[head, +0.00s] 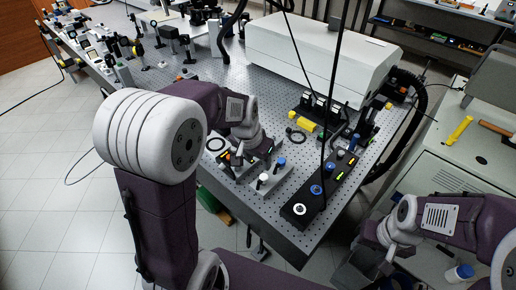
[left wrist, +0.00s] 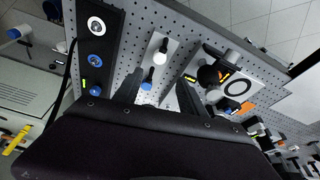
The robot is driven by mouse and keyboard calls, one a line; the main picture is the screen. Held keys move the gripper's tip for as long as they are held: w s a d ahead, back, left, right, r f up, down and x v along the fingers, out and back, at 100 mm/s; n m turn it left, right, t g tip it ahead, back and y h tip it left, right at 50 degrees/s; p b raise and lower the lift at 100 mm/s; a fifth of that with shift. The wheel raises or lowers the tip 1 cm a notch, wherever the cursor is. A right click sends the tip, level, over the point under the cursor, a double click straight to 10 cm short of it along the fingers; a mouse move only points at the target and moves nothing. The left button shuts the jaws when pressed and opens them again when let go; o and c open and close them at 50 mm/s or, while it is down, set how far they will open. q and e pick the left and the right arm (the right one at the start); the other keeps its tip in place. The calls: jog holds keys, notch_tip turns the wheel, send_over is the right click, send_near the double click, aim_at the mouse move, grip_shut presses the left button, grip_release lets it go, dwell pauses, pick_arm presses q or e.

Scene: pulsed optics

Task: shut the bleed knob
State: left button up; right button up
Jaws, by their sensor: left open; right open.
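Which knob is the bleed knob cannot be told. A small light plate (head: 268,183) near the table's front edge bears a white-capped knob (head: 263,179) and a blue-capped knob (head: 281,162). My left gripper (head: 257,156) is just left of the blue-capped knob. In the left wrist view my left gripper (left wrist: 160,94) is open and empty, its fingers pointing at the plate. The blue-capped knob (left wrist: 147,84) appears between the fingers, and the white-capped knob (left wrist: 160,56) lies beyond. Contact cannot be told. My right gripper (head: 366,264) is low at the right, its fingertips unclear.
A long black box (head: 312,203) with a white knob (head: 300,209) and blue knobs (head: 316,189) stands right of the plate. A large white housing (head: 315,55) fills the back. Black cables hang in front. A cabinet (head: 425,170) stands at the right.

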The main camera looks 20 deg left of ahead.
pick_arm(q)
jog(key=w+a+f+t+b, duration=0.1)
jog(key=w+a+b, duration=0.1)
jog(key=w, duration=0.5)
jog(key=w+a+f+t+b, duration=0.1)
jog(key=w+a+f+b, duration=0.15)
jog(key=w, duration=0.45)
jog(key=shift+n+g, duration=0.4)
jog(key=shift+n, duration=0.1)
jog(key=f, duration=0.3)
jog(key=w+a+f+p, duration=0.1)
jog(key=f, duration=0.2)
jog(key=w+f, duration=0.1)
jog(key=f, duration=0.2)
jog(key=shift+w+a, duration=0.2)
jog(key=shift+a, duration=0.05)
jog(key=shift+f, duration=0.15)
pick_arm(e)
notch_tip(320, 180, down, 4)
jog(key=shift+w+f, duration=0.1)
jog(key=shift+f, duration=0.1)
pick_arm(q)
grip_shut()
